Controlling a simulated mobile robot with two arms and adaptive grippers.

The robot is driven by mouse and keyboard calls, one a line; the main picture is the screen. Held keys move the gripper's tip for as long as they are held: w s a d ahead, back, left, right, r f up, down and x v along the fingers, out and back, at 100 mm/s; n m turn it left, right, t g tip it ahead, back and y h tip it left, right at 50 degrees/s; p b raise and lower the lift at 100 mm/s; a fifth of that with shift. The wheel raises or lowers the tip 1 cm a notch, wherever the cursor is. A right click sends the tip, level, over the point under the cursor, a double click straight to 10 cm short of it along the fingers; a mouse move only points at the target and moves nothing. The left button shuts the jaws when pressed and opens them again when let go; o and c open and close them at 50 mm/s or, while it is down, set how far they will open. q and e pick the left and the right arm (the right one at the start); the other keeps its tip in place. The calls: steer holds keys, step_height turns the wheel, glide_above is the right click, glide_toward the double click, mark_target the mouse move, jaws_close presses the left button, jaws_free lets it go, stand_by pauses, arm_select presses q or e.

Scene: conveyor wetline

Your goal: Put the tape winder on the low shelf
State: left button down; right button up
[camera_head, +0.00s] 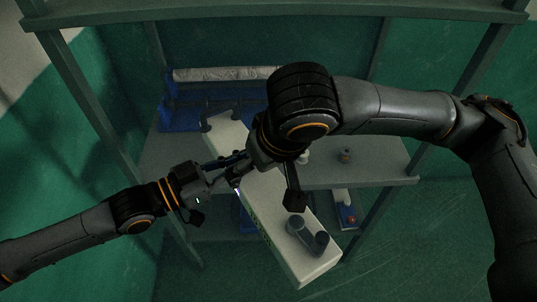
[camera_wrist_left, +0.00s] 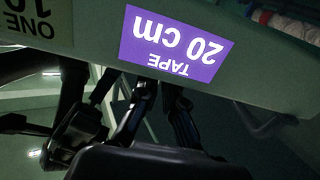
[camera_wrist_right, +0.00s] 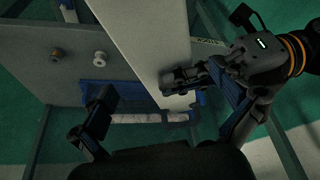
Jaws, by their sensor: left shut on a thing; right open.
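The tape winder appears to be a long pale bar (camera_head: 270,205) with dark cylinders at its near end. It lies slantwise over a grey shelf (camera_head: 375,173), its near end out past the front edge. I cannot tell whether it rests there. In the left wrist view its side (camera_wrist_left: 265,75) carries a purple "20 cm TAPE" label. My left gripper (camera_head: 225,182) is shut on the bar's left side; the contact is partly hidden. My right gripper (camera_head: 265,180) is open above the bar, with its fingers apart in the right wrist view (camera_wrist_right: 165,118).
A blue frame with a white roll (camera_head: 225,74) stands at the back. A small spool (camera_head: 345,156) sits on the shelf right of the bar. A pale item with a red spot (camera_head: 346,208) is lower down. Shelf posts (camera_head: 85,105) flank the space.

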mark_target(258, 176)
arm_select(q)
steer(key=shift+r, duration=0.1)
arm_select(e)
steer(key=x, duration=0.6)
steer(key=shift+w+f, duration=0.1)
steer(key=shift+f, duration=0.05)
steer(key=c, duration=1)
arm_select(q)
steer(key=c, duration=1.9)
jaws_free()
arm_select(e)
steer(key=shift+c, duration=1.4)
arm_select(q)
steer(key=o, duration=0.5)
steer(key=v, duration=0.8)
